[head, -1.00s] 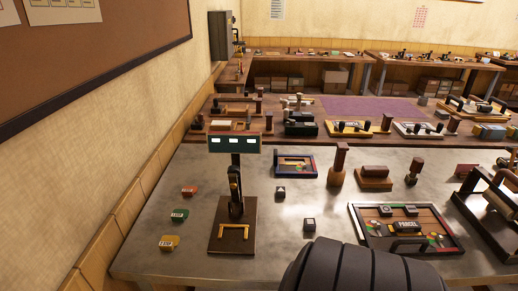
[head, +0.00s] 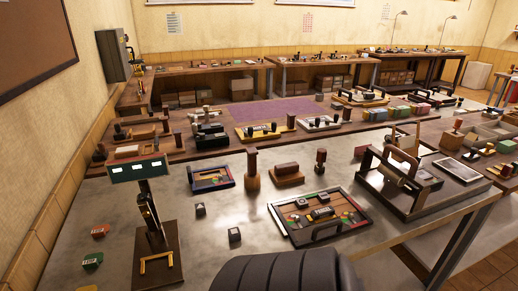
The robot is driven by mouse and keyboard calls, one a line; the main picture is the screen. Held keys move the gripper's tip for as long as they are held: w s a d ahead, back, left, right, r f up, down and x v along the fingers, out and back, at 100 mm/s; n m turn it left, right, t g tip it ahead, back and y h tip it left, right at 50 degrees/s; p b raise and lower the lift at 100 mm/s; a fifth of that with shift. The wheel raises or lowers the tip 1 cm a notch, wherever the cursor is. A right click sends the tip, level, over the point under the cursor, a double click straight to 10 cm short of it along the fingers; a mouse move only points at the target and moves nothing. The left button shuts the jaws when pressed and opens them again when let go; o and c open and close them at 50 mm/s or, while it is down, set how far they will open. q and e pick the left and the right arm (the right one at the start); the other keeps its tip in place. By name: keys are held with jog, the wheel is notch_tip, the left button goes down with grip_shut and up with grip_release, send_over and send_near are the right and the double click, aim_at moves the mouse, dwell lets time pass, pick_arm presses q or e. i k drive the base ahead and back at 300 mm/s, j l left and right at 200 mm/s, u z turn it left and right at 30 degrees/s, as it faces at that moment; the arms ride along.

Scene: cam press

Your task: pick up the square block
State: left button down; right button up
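Two small dark blocks stand apart on the grey metal table. The nearer block (head: 235,235) is cube-like with a pale mark on top. The farther block (head: 200,209) is similar, also with a pale mark. The marks are too small to read surely, so I cannot tell which is the square block. Neither of my grippers is in view. A dark ribbed part, which seems to be mine, covers the bottom middle of the picture and hides the table's front there.
A press with a green display (head: 139,170) stands left of the blocks. A framed tray (head: 318,218) lies to their right, a blue-edged tray (head: 211,178) behind. A wooden post (head: 252,171) and a large lever press (head: 405,185) stand farther right. Table around the blocks is clear.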

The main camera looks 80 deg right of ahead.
aim_at(234, 234)
jog(key=z, duration=2.4)
jog(key=l+u, duration=0.3)
jog(key=u, duration=0.2)
jog(key=l+u, duration=0.3)
jog(key=u, duration=0.2)
jog(key=l+u, duration=0.3)
jog(key=u, duration=0.2)
jog(key=k+l+u, duration=0.15)
jog(key=u, duration=0.35)
jog(key=k+l, duration=0.05)
jog(key=l, duration=0.05)
